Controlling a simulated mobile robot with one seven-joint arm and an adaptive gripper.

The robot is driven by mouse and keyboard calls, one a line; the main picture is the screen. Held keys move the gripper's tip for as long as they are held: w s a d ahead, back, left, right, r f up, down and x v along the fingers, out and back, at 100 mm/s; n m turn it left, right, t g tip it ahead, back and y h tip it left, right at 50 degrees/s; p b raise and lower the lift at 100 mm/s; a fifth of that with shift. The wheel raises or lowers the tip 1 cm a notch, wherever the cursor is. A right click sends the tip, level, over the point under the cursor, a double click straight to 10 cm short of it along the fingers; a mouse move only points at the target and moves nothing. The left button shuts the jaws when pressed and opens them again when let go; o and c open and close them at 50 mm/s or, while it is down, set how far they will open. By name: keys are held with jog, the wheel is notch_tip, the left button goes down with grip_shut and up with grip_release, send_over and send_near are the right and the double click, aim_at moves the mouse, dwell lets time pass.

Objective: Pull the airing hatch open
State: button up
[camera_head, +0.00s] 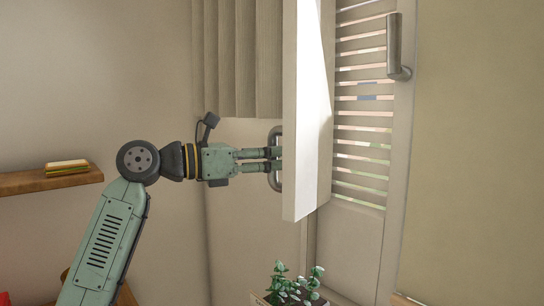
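The airing hatch (309,100) is a pale upright panel that stands swung out from the wall opening, seen nearly edge-on. Its grey bow handle (273,183) is on the panel's left face, near the lower end. My gripper (272,159) comes from the left, level, with its two fingers at the middle of this handle. The fingers look close together on the bar, with a narrow gap between them. The exact contact is too small to see fully.
A louvred shutter (362,120) with a grey lever handle (398,50) is right of the hatch. A pleated curtain (240,60) hangs behind it. A potted plant (290,284) stands below. A wooden shelf (40,182) with a sandwich-like item (67,167) is at left.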

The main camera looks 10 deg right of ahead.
jog(key=v, duration=1.2)
